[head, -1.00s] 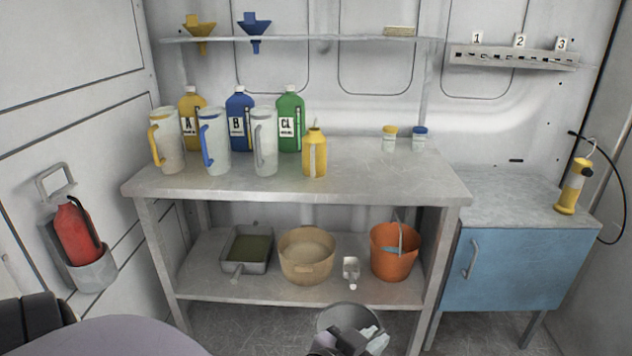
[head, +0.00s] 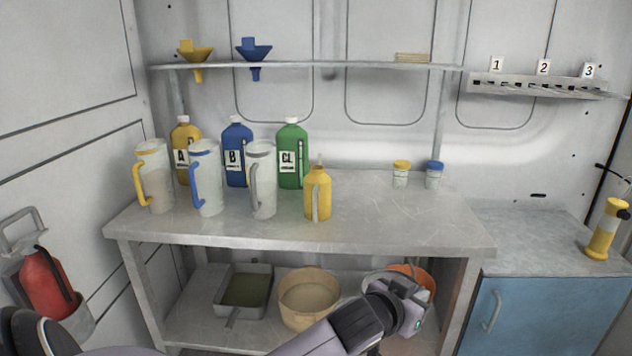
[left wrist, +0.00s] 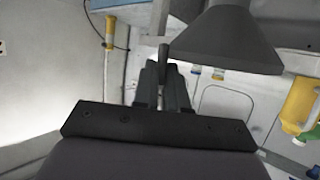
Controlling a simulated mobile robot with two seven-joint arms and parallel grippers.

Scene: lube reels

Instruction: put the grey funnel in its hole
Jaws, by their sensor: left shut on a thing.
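The grey funnel shows large in the left wrist view (left wrist: 225,42). Its wide cone is at the upper right and a narrow part lies at the fingers. My left gripper (head: 412,298) is shut on the funnel, in front of the workbench at lower-shelf height in the head view. There the funnel is mostly hidden; a grey rim (head: 376,276) shows behind the gripper. The upper wall shelf (head: 350,66) holds a yellow funnel (head: 195,54) and a blue funnel (head: 254,52), spouts poking down through it. The empty hole cannot be made out clearly. My right gripper is not in view.
The workbench (head: 400,225) carries several jugs and bottles at left, a small yellow bottle (head: 318,195) and two jars (head: 401,174). An orange bucket (head: 418,272) stands behind my gripper. A numbered rack (head: 535,84) is at upper right.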

